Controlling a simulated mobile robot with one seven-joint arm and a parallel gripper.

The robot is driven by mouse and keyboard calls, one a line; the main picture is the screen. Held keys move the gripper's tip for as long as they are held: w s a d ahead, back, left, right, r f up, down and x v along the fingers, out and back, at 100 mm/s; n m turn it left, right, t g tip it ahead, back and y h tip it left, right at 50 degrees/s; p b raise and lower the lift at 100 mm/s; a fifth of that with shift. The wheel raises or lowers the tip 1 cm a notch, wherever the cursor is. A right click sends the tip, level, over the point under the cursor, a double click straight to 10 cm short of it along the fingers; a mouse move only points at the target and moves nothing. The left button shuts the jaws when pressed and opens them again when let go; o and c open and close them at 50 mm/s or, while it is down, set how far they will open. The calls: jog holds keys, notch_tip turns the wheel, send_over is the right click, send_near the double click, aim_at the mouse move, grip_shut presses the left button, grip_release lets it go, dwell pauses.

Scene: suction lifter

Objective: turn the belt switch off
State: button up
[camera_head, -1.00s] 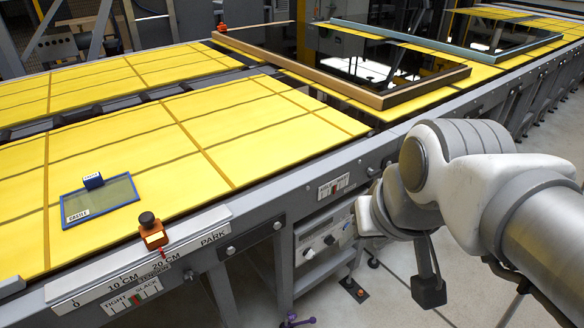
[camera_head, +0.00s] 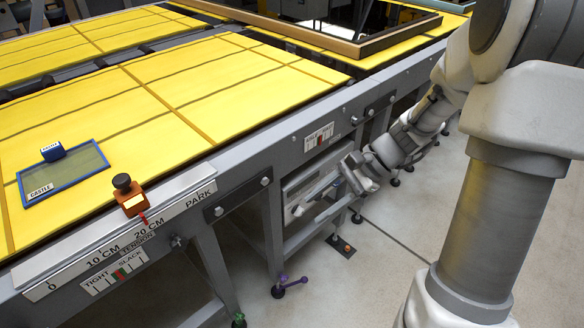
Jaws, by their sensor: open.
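A grey control box (camera_head: 300,192) hangs under the yellow-topped table's frame, in the middle of the view. My arm reaches in from the right, and my gripper (camera_head: 352,178) is in front of the box's right part, apart from the table edge. The gripper looks empty and open, though its jaws are small here. My gripper and wrist cover much of the box's front, so its knobs do not show clearly. I cannot tell which control is the belt switch.
An orange slider with a black knob (camera_head: 130,194) sits on the scale rail (camera_head: 120,235). A blue-framed plate (camera_head: 64,173) lies on the yellow surface. A floor pedal (camera_head: 341,246) and a purple-handled foot (camera_head: 290,286) stand below. Open floor lies at the right.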

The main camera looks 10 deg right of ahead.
jog(key=w+d+f+m+t+y+b, duration=0.25)
jog(key=f+m, duration=0.35)
jog(key=f, duration=0.3)
jog(key=w+d+f+m+t+y+b, duration=0.1)
jog(key=w+d+f+m+t+y, duration=0.25)
jog(key=f+m, duration=0.35)
jog(key=m+t+h+b, duration=0.3)
jog(key=m+t+h, duration=0.1)
jog(key=m+t, duration=0.6)
send_near(302, 213)
jog(key=shift+m+g, duration=0.5)
jog(key=shift+g, duration=0.2)
jog(key=b+x, duration=0.1)
jog(key=x, duration=0.1)
jog(key=b+x, duration=0.1)
jog(key=x, duration=0.2)
jog(key=b+x, duration=0.1)
jog(key=x, duration=0.2)
jog(key=shift+w+r, duration=0.35)
jog(key=shift+r, duration=0.05)
grip_shut()
